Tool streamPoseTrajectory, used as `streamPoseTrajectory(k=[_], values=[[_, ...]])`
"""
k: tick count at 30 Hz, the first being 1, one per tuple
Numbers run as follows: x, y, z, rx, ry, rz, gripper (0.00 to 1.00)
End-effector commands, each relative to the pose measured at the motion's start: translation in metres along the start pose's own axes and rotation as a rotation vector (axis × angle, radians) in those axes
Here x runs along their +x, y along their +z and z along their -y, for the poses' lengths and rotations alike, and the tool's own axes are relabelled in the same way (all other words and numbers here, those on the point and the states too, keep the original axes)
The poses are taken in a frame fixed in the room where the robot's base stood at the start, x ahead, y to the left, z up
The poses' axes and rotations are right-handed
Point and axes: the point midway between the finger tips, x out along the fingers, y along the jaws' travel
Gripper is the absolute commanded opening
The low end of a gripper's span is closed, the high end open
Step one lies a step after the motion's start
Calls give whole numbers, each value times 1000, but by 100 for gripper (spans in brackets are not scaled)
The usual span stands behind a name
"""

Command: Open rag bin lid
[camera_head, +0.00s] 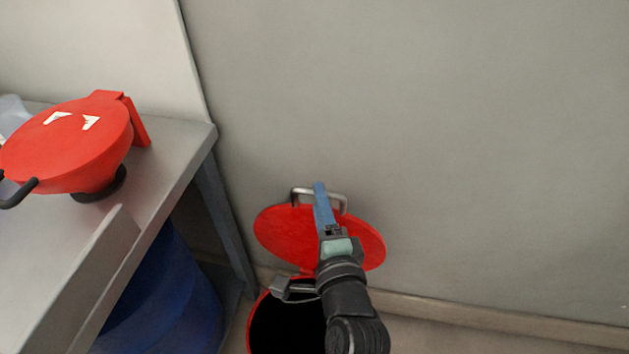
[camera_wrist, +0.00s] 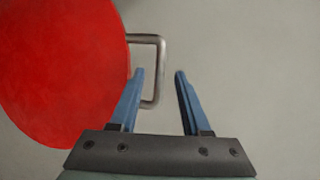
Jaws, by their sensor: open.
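The rag bin (camera_head: 252,335) is a red round can on the floor, its mouth open and dark inside. Its red round lid (camera_head: 285,235) stands raised at the back of the mouth, close to the wall. A grey metal handle (camera_head: 300,192) sticks out from the lid's far edge. My gripper (camera_head: 319,186) is in front of the lid with its blue fingers at the handle. In the wrist view my gripper (camera_wrist: 160,73) is open, and the handle (camera_wrist: 160,70) shows between and beside the fingers. The lid (camera_wrist: 60,70) fills the left there. My arm hides part of the lid and bin.
A grey metal bench (camera_head: 165,160) stands at the left, with a red can-like vessel (camera_head: 70,150) with a black handle on it. A blue drum (camera_head: 180,300) is under the bench. The wall (camera_head: 480,150) rises close behind the lid. Floor at the right looks clear.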

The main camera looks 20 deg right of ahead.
Motion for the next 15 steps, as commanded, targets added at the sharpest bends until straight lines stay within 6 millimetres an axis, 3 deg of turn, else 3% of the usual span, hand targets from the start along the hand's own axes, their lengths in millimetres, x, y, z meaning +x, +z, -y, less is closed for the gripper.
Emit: streamPoseTrajectory(k=[6, 15], values=[[38, 0, 0, -2, -2, 0, 47], [62, 0, 0, 0, -1, 0, 47]])
